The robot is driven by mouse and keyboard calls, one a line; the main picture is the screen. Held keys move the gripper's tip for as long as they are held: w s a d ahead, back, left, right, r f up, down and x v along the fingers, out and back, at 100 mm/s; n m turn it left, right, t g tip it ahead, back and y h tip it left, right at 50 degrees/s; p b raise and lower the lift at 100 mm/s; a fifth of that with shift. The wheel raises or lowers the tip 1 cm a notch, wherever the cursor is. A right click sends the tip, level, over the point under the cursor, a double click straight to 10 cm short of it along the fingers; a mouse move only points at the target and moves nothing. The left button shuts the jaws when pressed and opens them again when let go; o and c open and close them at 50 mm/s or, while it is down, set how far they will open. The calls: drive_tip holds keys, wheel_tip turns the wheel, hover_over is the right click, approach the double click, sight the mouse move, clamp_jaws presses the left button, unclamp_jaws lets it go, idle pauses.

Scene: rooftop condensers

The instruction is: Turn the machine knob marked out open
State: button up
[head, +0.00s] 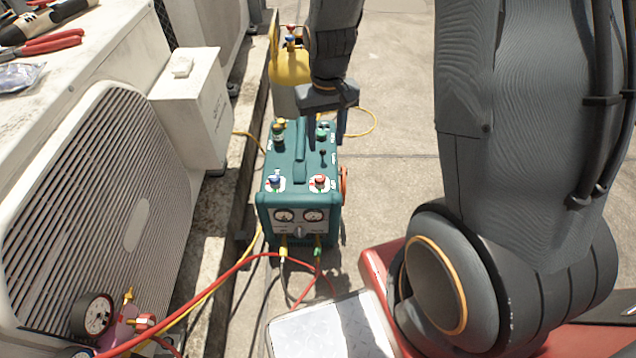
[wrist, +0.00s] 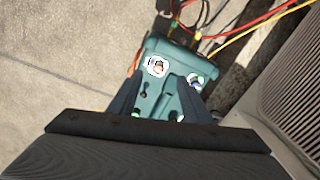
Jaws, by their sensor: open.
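The teal machine (head: 287,208) stands on the ground in the middle of the head view. Its top has a red knob (head: 320,181) at the front right and a blue knob (head: 275,181) at the front left, each on a white plate. The plate markings are too small to read. The wrist view also shows the red knob (wrist: 157,67) and the blue knob (wrist: 196,80). My gripper (head: 326,146) is open and empty, fingers down over the rear right of the machine's top, behind the red knob. Its height above the top is hard to tell.
A condenser (head: 110,210) and a grey-white box (head: 190,100) flank the machine on the left. Red and yellow hoses (head: 215,290) run in front. A yellow-topped cylinder (head: 289,68) stands behind. Bare concrete (head: 395,150) lies to the right.

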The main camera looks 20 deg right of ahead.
drive_tip(key=b, duration=0.6)
hover_over(320, 177)
wheel_tip(320, 177, down, 12)
drive_tip(key=shift+f, duration=0.1)
wheel_tip(320, 177, down, 7)
drive_tip(key=b, duration=0.3)
drive_tip(key=shift+f, duration=0.2)
drive_tip(key=c, duration=1)
drive_tip(key=shift+s, duration=0.1)
drive_tip(key=shift+c, duration=0.2)
